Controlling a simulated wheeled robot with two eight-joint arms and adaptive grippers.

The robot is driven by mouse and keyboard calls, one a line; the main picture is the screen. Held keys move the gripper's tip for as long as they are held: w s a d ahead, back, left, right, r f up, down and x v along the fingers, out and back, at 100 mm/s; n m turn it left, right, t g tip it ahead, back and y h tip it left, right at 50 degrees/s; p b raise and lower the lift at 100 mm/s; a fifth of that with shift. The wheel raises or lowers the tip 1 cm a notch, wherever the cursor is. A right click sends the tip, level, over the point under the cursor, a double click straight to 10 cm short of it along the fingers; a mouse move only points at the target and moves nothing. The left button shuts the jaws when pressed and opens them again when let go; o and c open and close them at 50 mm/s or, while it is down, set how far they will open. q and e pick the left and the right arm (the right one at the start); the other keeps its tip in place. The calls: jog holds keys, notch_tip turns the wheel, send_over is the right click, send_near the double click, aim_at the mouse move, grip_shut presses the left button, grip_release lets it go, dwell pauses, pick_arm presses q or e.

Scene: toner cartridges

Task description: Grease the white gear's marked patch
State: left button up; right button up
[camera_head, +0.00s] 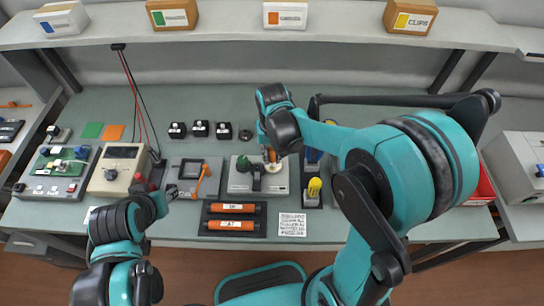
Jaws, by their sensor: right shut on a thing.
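My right gripper (268,150) reaches down from above over a light grey fixture (240,186) at the middle of the bench. It is shut on a small tool with an orange part (271,156), mostly hidden by the gripper and wrist. A small pale round part (273,167), which may be the white gear, shows just below that tool. I cannot tell whether they touch, and no marked patch can be made out. A green knob (243,163) and a black post stand on the fixture. My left gripper (168,192) hangs at the left near the bench front; its fingers are too small to read.
Left of the fixture is a dark grey unit (184,170) with an orange lever. In front lies a black tray (210,226) with orange cartridges. A yellow-handled tool (314,187) stands in a holder to the right. A printed sheet (292,225) lies at the front.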

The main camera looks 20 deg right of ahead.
dwell(0.3)
notch_tip(320, 180, up, 7)
jog(key=p, duration=0.5)
jog(key=shift+p, duration=0.3)
jog(key=shift+w, duration=0.1)
